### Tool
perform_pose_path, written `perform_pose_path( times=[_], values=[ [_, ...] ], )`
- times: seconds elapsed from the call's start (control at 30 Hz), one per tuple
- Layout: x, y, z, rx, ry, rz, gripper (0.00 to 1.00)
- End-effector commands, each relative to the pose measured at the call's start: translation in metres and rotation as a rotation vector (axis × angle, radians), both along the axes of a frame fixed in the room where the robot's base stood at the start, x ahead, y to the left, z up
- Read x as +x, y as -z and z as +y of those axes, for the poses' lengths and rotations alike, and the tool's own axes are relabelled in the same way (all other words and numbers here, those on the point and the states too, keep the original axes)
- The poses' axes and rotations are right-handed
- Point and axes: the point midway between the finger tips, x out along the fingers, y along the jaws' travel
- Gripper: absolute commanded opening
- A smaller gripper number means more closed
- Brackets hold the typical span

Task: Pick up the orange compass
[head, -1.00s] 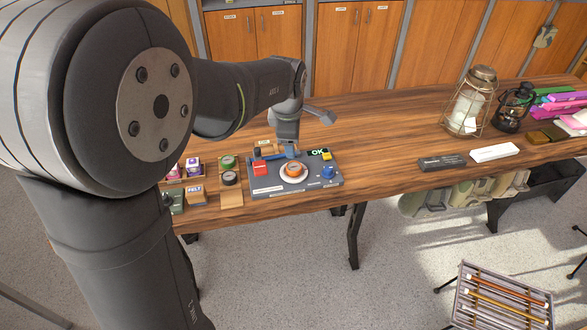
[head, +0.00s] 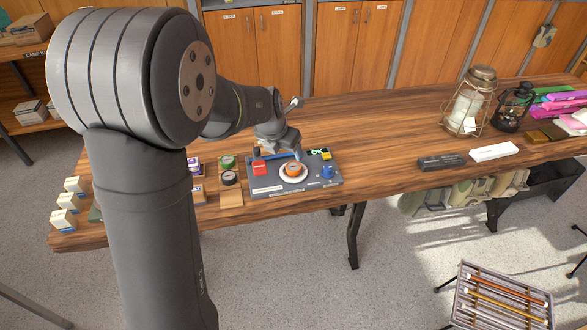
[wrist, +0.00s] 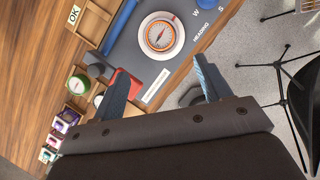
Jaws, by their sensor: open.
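The orange compass (head: 293,169) sits on a round white dish (head: 305,173) on a dark grey panel (head: 263,187) on the wooden table. In the wrist view the compass (wrist: 160,34) lies face up at the top middle, its dial and needle showing. My gripper (wrist: 160,85) is open and empty, its two fingers apart, with the compass ahead of the fingertips. In the head view my gripper (head: 284,148) is above the panel's back part, just behind and left of the compass; its fingertips are hard to make out there.
Dark and white boxes (head: 494,151) and lanterns (head: 470,103) stand right. The table between is clear.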

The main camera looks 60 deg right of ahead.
Motion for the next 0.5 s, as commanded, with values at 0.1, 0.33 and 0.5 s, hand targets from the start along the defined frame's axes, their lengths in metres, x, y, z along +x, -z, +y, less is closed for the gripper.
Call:
perform_pose_path(
  times=[0.1, 0.33, 0.5],
  values=[
    [0.0, 0.023, -0.009, 0.004, 0.001, 0.001, 0.7],
    [0.001, 0.05, -0.021, 0.0, 0.001, 0.0, 0.7],
    [0.001, 0.057, -0.024, 0.001, 0.001, 0.001, 0.7]
  ],
)
